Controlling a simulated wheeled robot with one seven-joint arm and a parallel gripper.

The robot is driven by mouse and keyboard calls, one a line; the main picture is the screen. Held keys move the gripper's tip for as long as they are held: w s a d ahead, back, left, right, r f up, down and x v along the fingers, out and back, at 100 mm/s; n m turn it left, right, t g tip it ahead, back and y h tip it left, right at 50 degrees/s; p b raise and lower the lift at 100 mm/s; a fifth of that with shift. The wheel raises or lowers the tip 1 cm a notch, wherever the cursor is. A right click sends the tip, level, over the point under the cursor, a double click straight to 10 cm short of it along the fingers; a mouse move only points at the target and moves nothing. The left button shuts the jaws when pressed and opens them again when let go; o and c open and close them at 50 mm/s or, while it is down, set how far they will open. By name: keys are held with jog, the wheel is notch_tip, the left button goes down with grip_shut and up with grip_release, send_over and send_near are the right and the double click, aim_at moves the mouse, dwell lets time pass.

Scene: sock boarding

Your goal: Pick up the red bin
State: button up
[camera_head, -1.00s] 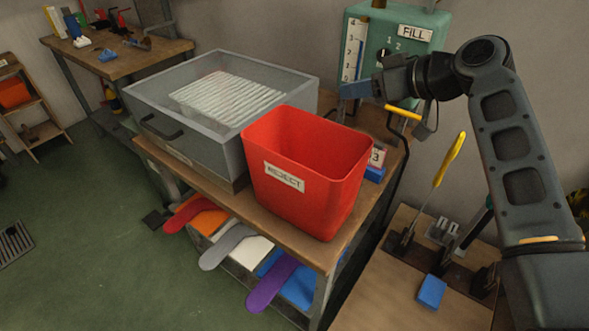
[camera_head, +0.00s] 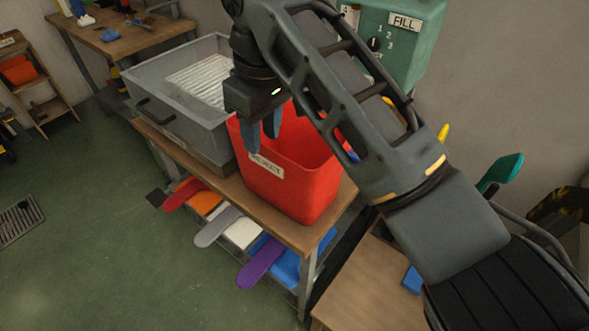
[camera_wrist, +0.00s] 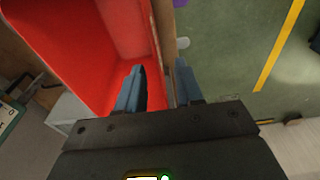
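The red bin (camera_head: 312,175) with a "REJECT" label stands upright on the wooden table, in front of the grey tub. My gripper (camera_head: 263,140) points down at the bin's near-left rim, by the label, which one finger partly covers. In the wrist view the bin (camera_wrist: 119,28) fills the upper left. There my gripper (camera_wrist: 159,68) is open, with one blue finger over the bin's inside and the other outside its wall. The fingers look apart from the wall. My arm hides the bin's far right part.
The grey tub (camera_head: 150,82) with a ribbed white insert stands close behind the bin. The green "FILL" box (camera_head: 425,50) is at the back right. Coloured sock shapes, such as the purple one (camera_head: 262,262), stick out below the tabletop (camera_head: 300,236). The green floor at left is open.

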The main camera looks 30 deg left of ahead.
aim_at(265, 157)
jog(key=f, duration=0.7)
jog(key=shift+w+a+f+p, duration=0.2)
jog(key=shift+w+f+p, duration=0.05)
jog(key=shift+f+p, duration=0.15)
jog(key=shift+r, duration=0.1)
grip_shut()
jog(key=shift+s, duration=0.1)
dwell(0.9)
